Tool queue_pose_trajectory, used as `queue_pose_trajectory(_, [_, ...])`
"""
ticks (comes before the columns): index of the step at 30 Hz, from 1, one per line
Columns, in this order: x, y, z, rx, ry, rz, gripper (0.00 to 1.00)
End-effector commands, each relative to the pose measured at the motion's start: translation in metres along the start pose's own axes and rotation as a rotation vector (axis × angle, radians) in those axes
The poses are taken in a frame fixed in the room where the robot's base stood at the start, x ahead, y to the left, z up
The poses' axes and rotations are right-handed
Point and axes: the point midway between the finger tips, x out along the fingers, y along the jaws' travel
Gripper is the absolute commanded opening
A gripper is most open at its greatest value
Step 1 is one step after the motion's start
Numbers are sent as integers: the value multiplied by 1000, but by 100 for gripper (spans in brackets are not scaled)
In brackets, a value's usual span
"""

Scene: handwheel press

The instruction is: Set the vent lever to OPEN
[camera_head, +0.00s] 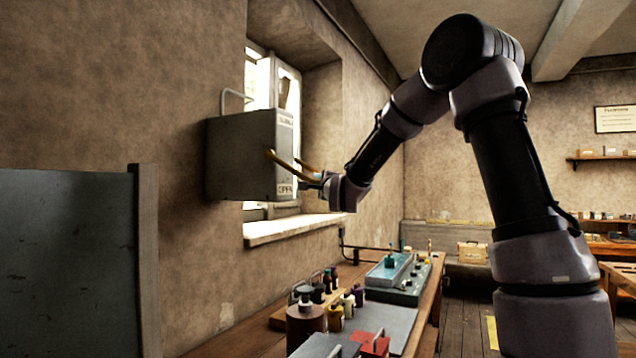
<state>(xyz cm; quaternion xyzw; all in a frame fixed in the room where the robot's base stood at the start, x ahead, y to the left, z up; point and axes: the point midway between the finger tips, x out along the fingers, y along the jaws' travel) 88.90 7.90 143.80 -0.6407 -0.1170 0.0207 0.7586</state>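A grey metal vent box (240,158) is fixed to the wall beside the window. Its right face carries a partly legible label near the top and one that seems to read OPEN near the bottom. A brass-coloured vent lever (283,165) slants down and to the right from the box, with a second brass bar just behind it. My gripper (308,185) is at the lever's lower right end, close to the OPEN label. The fingers are small and dark here, so I cannot tell whether they grip the lever or only touch it.
Below, a workbench (390,325) holds bottles (334,318), a dark red jar (305,322) and a teal device (390,270). The window sill (290,228) lies under the gripper. A dark panel (70,260) stands at the left. Air right of the box is free apart from my arm.

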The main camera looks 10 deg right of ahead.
Motion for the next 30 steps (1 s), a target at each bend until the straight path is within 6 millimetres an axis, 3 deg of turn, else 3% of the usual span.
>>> queue_pose_trajectory(19, [0, -2, 1, 0, -2, -4, 0])
queue_pose_trajectory(20, [0, -2, 1, 0, -2, -4, 26])
queue_pose_trajectory(22, [0, -2, 1, 0, -2, -4, 52])
queue_pose_trajectory(30, [0, -1, 0, 0, -1, -2, 52])
